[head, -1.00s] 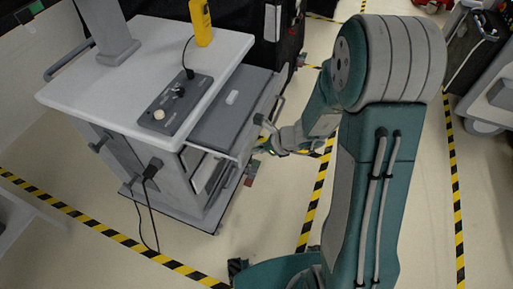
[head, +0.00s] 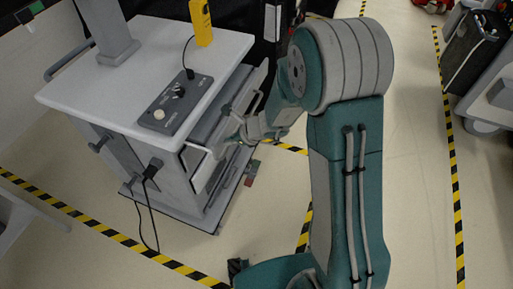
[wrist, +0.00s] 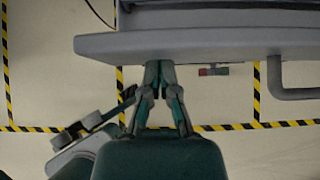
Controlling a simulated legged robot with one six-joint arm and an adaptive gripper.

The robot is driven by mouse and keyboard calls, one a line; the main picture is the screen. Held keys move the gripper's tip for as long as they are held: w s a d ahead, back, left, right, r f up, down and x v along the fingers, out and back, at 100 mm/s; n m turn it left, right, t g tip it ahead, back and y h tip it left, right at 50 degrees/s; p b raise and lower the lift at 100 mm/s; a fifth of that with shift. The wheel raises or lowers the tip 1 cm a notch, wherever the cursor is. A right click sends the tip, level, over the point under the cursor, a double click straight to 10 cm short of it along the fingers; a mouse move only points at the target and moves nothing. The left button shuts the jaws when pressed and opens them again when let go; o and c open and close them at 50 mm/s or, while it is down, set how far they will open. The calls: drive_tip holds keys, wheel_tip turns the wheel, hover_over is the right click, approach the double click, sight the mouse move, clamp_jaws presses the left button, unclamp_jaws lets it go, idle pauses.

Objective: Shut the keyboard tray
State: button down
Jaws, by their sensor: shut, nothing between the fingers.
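The keyboard tray (head: 237,102) is a grey drawer-like shelf under the white top of the cart (head: 150,75). It sticks out only a little past the cart's right side. In the wrist view the tray's front edge (wrist: 200,43) runs across the top as a grey bar. My gripper (head: 228,140) is at the tray's front, near its closer end. In the wrist view my gripper (wrist: 160,66) is shut and empty, its fingertips at the bar and seeming to touch it. The tray's inner part is hidden under the cart top.
A grey handle (wrist: 290,92) projects from the front at the right of the wrist view. A yellow device (head: 201,22) and a control panel (head: 176,103) sit on the cart top. Black cables hang at the near side. Floor right of my arm is clear up to another cart (head: 490,100).

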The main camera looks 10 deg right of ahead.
sight(201, 132)
drive_tip(key=w+a, duration=0.1)
drive_tip(key=a, duration=0.1)
drive_tip(key=w+a, duration=0.2)
drive_tip(key=a, duration=0.1)
drive_tip(key=w+a, duration=0.1)
drive_tip(key=a, duration=0.2)
drive_tip(key=shift+w+a, duration=0.15)
drive_tip(key=shift+w, duration=0.25)
